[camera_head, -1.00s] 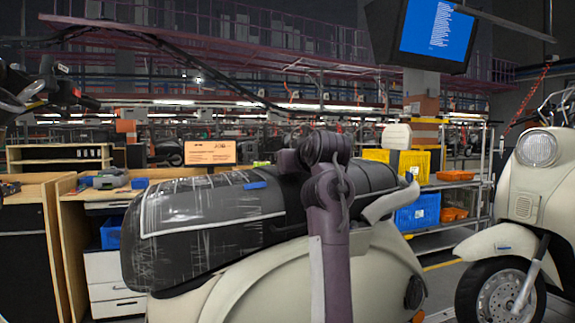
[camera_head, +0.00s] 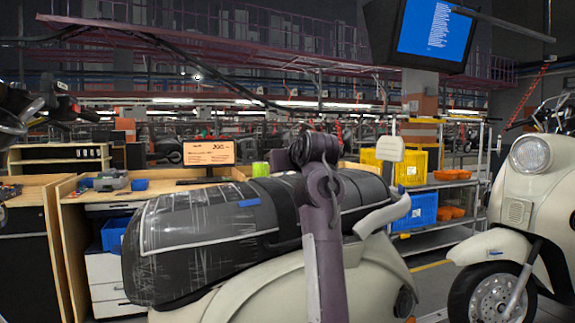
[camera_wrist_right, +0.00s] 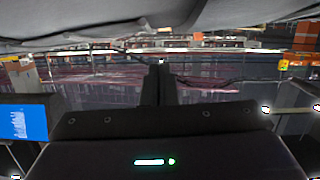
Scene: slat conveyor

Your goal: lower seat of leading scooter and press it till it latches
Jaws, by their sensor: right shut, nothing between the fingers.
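The leading scooter (camera_head: 245,290) stands side-on in the middle of the head view, cream-bodied. Its dark, plastic-wrapped seat (camera_head: 190,245) lies over the body at a low angle. I cannot tell whether it is latched. My right arm rises in front of the seat, and its wrist hides part of the seat's rear half. The right gripper (camera_wrist_right: 160,75) shows in the right wrist view, shut and empty. A dark grey surface, probably the seat, spans the top of that upside-down view, close to the fingertips; contact cannot be told. My left gripper is not in view.
A second cream scooter (camera_head: 500,235) stands at the right. A workbench (camera_head: 65,215) with tools is behind at the left. A rack with a yellow crate (camera_head: 434,162) and a blue crate (camera_head: 418,214) stands behind. A monitor (camera_head: 430,28) hangs above.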

